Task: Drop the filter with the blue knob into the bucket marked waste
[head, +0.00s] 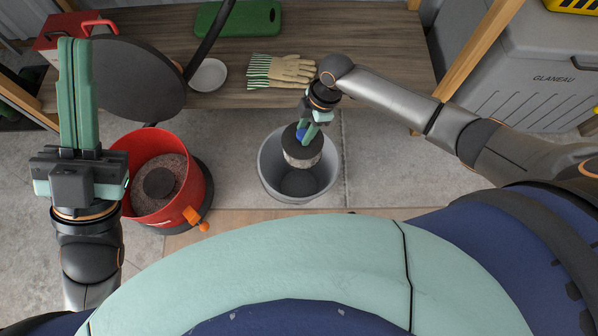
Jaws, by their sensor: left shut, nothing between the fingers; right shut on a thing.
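The filter (303,155) has a dark round top, a pale pleated side and a blue knob (301,134). My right gripper (304,133) is shut on the filter by its knob and holds it over the mouth of a grey bucket (267,172). The filter appears upright and the bucket's dark floor shows below it. No marking on the bucket can be read from here. My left gripper (75,60) is shut and empty, raised at the left beside the dark round lid.
A red canister (190,180) with an orange latch stands open left of the bucket. A dark round lid (128,82) is above it. A wooden bench (345,50) behind holds gloves (280,71), a white dish (208,75) and a green case (250,18). Floor right of the bucket is clear.

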